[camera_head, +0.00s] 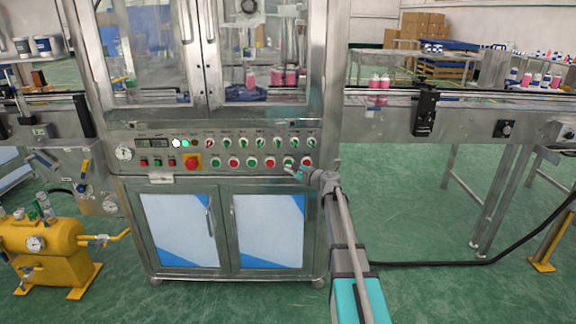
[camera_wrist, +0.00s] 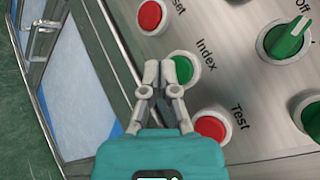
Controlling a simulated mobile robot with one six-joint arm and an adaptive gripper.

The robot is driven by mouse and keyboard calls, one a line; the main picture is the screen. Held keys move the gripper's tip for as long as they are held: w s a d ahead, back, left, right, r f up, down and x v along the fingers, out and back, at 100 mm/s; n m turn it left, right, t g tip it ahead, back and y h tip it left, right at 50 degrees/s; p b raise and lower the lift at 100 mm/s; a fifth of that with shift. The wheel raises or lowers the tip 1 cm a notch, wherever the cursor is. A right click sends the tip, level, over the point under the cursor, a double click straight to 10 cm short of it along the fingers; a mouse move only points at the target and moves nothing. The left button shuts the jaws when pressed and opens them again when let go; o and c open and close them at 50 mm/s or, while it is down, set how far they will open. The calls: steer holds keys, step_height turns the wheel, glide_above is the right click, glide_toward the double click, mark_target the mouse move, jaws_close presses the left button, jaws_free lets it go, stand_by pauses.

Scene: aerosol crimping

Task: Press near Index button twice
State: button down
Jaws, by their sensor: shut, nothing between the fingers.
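The green Index button (camera_wrist: 183,69) sits in a pale ring on the steel panel in the wrist view, beside its "Index" label (camera_wrist: 206,50). My gripper (camera_wrist: 158,72) is shut and empty. Its fingertips are at the button's left edge and overlap its ring in the picture; I cannot tell whether they touch it. In the head view my gripper (camera_head: 291,169) is at the lower right of the control panel, just below a green button (camera_head: 288,160).
A red button (camera_wrist: 150,15) with a partly hidden "Reset" label and the red Test button (camera_wrist: 210,128) flank the Index button. Green selector knobs (camera_wrist: 285,40) lie to the right. A red emergency stop (camera_head: 192,161) is farther left. Cabinet doors (camera_head: 268,230) are below.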

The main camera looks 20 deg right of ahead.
steer(key=shift+s+a, duration=0.25)
steer(key=shift+s, duration=0.55)
steer(key=shift+s+a, duration=0.3)
steer(key=shift+s, duration=0.5)
steer(key=shift+s+a, duration=0.25)
steer(key=shift+s, duration=0.55)
steer(key=s+a+f+n+g, duration=0.9)
steer(key=s+a+f+n, duration=0.35)
steer(key=s+a, duration=0.3)
steer(key=s+d+f+n+g+h+p, duration=0.1)
steer(key=s+f+n+g+h, duration=0.2)
steer(key=s, duration=0.6)
steer(key=s+f+n+g+h, duration=0.1)
steer(key=s+n+g+h, duration=0.3)
steer(key=s, duration=0.5)
step_height(320, 180, up, 30)
steer(key=n+h+p, duration=0.1)
steer(key=p, duration=2.8)
steer(key=shift+f+t, duration=0.15)
steer(key=shift+t, duration=0.25)
steer(key=shift+w+d+f, duration=0.1)
steer(key=shift+w, duration=0.05)
